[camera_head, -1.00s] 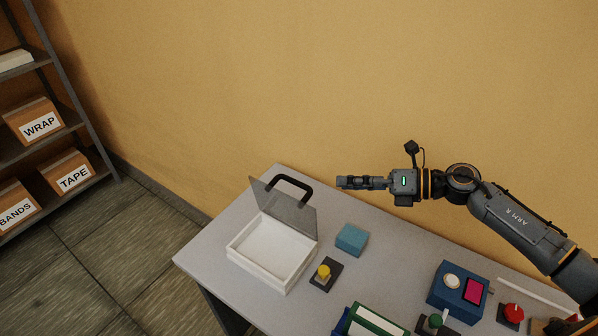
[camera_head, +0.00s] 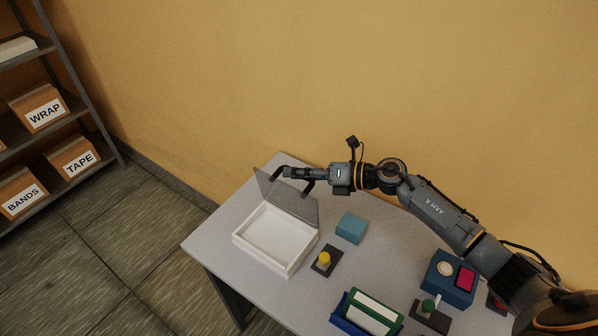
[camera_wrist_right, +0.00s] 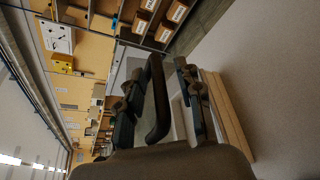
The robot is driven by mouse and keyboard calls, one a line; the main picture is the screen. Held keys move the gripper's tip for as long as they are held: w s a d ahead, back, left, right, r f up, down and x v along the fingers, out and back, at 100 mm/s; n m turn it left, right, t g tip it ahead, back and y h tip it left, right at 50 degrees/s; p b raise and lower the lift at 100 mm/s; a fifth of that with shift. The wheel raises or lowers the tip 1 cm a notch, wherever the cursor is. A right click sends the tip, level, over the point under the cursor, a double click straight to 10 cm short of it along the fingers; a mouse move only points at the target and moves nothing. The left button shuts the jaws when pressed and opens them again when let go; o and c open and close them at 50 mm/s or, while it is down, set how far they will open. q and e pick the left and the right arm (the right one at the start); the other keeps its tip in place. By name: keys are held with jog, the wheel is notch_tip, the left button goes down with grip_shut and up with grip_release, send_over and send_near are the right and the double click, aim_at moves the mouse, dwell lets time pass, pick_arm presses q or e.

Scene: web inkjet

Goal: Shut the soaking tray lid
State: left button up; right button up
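The white soaking tray (camera_head: 240,238) stands near the left end of the table, empty inside. Its grey see-through lid (camera_head: 297,207) stands open, raised along the tray's back edge and leaning back. A dark arched handle (camera_head: 309,187) sits on the lid's upper part. My right gripper (camera_head: 287,172) is at the handle, coming from the right. In the right wrist view the handle (camera_wrist_right: 158,110) runs between the two fingers of my right gripper (camera_wrist_right: 159,74), with gaps on both sides, so the gripper looks open around it. The tray (camera_wrist_right: 229,118) is partly hidden behind a finger. My left gripper is out of view.
On the table (camera_head: 228,228), a teal block (camera_head: 351,228) and a yellow-knobbed switch (camera_head: 324,261) stand right of the tray. A green-and-blue holder (camera_head: 368,315), a green-knobbed control (camera_head: 430,308) and a blue box (camera_head: 449,279) with a pink panel are farther right. The wall is behind.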

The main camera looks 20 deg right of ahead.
grip_shut()
